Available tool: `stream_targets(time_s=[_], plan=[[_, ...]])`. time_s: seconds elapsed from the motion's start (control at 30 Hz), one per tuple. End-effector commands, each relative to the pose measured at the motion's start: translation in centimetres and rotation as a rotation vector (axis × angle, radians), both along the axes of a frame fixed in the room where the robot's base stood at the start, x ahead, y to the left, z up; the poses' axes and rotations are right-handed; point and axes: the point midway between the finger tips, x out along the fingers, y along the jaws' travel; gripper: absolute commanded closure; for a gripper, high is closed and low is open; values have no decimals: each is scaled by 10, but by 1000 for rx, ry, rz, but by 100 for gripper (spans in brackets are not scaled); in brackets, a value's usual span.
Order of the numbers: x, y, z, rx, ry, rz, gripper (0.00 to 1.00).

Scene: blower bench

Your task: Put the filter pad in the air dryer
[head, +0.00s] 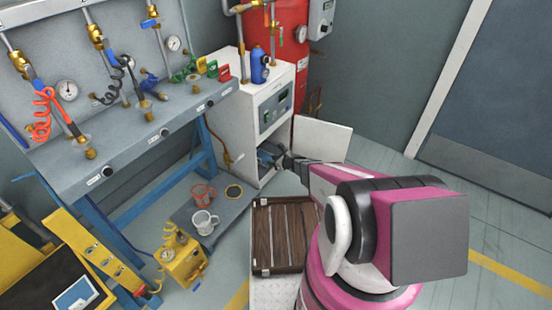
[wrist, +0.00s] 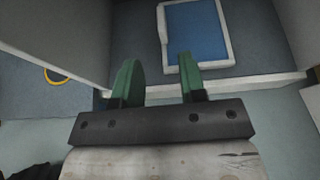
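The air dryer (head: 226,107) is the white cabinet with a small control panel, beside the red tank. Its door (head: 321,139) stands open to the right. My gripper (head: 272,156) reaches into its low opening. In the wrist view my gripper (wrist: 161,82) has its green fingers apart with an empty gap. A blue rectangular pad with a white rim, which looks like the filter pad (wrist: 196,36), lies inside the compartment, just beyond the fingertips and mostly past the right finger. I cannot tell whether it is fully seated. In the head view my gripper largely hides it.
The compartment wall (wrist: 82,35) is close on the left of my fingers. A brown slatted crate (head: 262,234) stands in front. The floor at right is clear.

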Motion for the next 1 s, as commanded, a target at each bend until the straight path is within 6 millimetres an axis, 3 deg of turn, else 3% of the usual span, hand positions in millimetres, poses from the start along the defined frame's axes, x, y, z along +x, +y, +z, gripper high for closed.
stream_targets(time_s=[0.17, 0.23, 0.47, 0.67, 0.8, 1.0], plan=[[-19, 2, 45, -110, -91, 136, 62], [-32, 3, 72, -190, -154, 235, 62], [-93, -8, 165, -517, -389, 653, 62], [-161, -43, 242, -831, -568, 1091, 62], [-209, -80, 291, -1029, -636, 1406, 62], [-257, -127, 343, -1219, -643, 1757, 62]])
